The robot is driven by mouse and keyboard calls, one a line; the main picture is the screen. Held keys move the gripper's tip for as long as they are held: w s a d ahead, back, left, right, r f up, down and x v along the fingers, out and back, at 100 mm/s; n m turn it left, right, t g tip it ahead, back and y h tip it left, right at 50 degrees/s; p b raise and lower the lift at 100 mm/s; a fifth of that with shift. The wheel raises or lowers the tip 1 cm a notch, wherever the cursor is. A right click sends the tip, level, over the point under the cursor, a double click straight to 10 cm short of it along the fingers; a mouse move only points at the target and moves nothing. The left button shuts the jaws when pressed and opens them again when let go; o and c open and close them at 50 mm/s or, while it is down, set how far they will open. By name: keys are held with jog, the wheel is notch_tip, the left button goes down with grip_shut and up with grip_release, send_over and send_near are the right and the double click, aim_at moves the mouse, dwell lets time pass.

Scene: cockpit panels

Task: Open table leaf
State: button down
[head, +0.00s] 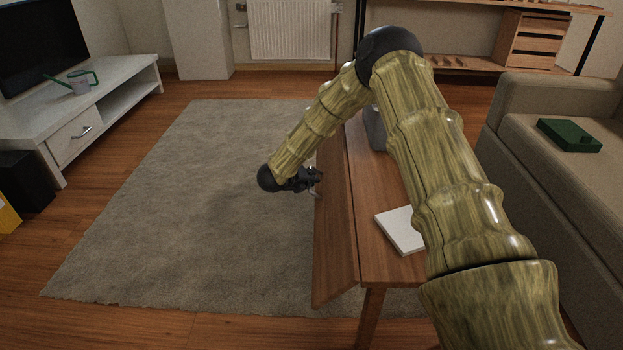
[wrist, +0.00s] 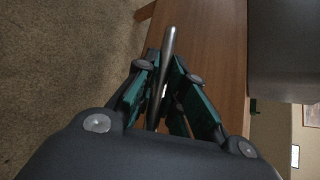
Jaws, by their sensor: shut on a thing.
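The wooden table (head: 385,268) stands right of centre in the head view, partly hidden by my arm. Its leaf (head: 336,225) runs along the left side and slopes down from the tabletop; its exact angle is hard to tell. My gripper (head: 315,181) is at the outer left side of the leaf, near the middle of its length. In the wrist view the leaf shows as a brown panel (wrist: 212,45). A metal bar handle (wrist: 169,50) lies between the fingers of my gripper (wrist: 166,78), which are shut on it.
A white book-like object (head: 400,230) and a grey object (head: 374,130) are on the tabletop. A sofa (head: 530,130) stands close on the right. The grey rug (head: 190,200) left of the table is clear. A white TV bench (head: 90,125) stands far left.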

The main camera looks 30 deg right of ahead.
jog(key=shift+a, duration=0.15)
jog(key=c, duration=1.5)
grip_release()
jog(key=shift+s+r, duration=0.1)
jog(key=v, duration=1.1)
jog(key=shift+s+a+r, duration=0.15)
jog(key=shift+a+r, duration=0.1)
jog(key=shift+r, duration=0.05)
